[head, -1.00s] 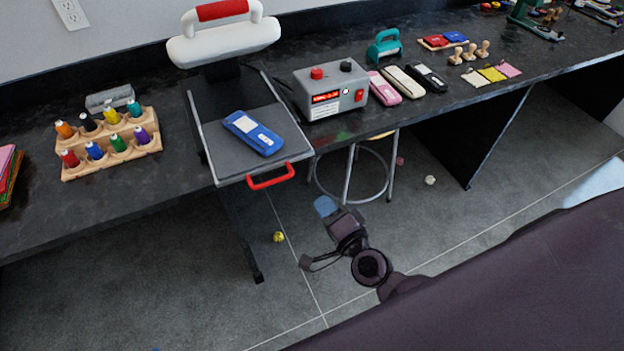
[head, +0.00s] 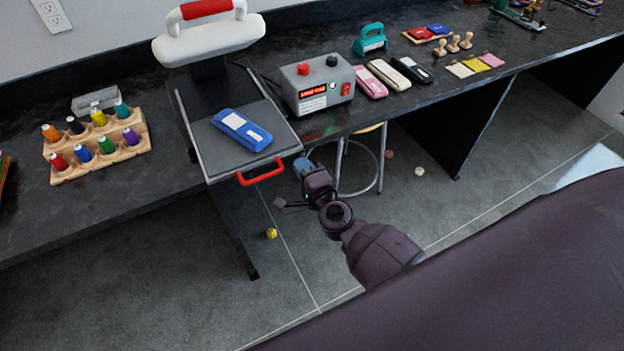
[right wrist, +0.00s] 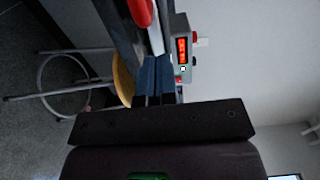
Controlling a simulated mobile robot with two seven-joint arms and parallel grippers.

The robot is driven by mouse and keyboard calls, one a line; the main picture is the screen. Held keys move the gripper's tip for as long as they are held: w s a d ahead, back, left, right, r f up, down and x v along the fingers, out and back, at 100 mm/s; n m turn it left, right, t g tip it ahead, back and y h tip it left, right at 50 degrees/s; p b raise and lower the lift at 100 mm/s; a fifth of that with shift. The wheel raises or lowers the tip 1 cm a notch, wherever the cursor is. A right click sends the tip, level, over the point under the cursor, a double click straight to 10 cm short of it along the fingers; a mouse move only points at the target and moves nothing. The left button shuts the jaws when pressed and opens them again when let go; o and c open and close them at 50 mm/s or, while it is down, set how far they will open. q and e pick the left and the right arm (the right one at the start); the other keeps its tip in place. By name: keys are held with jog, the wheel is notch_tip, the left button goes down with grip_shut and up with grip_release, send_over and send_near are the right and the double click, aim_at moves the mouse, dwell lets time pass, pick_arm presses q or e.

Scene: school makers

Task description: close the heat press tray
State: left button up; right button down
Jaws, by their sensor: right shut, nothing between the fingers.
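The heat press tray (head: 208,160) is a grey sliding plate with a red front handle (head: 262,173). It sticks out past the front edge of the counter, below and in front of the raised white press head (head: 208,40). A blue phone case-like object (head: 241,130) lies on it. My right gripper (head: 302,165) is shut and empty, with bluish fingertips, just right of the red handle and apart from it. In the right wrist view the fingers (right wrist: 155,80) point toward the counter, with the red handle (right wrist: 141,12) near the top. My left gripper is out of view.
A grey control box (head: 317,88) with red display stands right of the press. A stool (head: 362,160) is under the counter behind my right arm. Open floor lies in front.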

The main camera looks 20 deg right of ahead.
jog(key=w, duration=0.3)
jog(key=shift+w, duration=0.2)
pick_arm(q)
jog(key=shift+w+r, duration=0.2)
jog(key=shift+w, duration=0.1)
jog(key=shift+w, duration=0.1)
pick_arm(e)
jog(key=shift+w, duration=0.1)
jog(key=b, duration=0.2)
send_near(269, 112)
jog(key=w, duration=0.1)
jog(key=w+f, duration=0.1)
jog(key=w, duration=0.3)
jog(key=shift+a+f, duration=0.15)
jog(key=shift+f, duration=0.15)
jog(key=w+b, duration=0.1)
jog(key=w, duration=0.3)
jog(key=shift+w+b, duration=0.2)
jog(key=shift+b, duration=0.15)
jog(key=shift+w+r, duration=0.1)
jog(key=shift+w, duration=0.15)
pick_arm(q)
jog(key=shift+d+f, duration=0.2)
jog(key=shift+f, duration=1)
pick_arm(e)
jog(key=shift+w+r, duration=0.1)
jog(key=shift+r, duration=0.25)
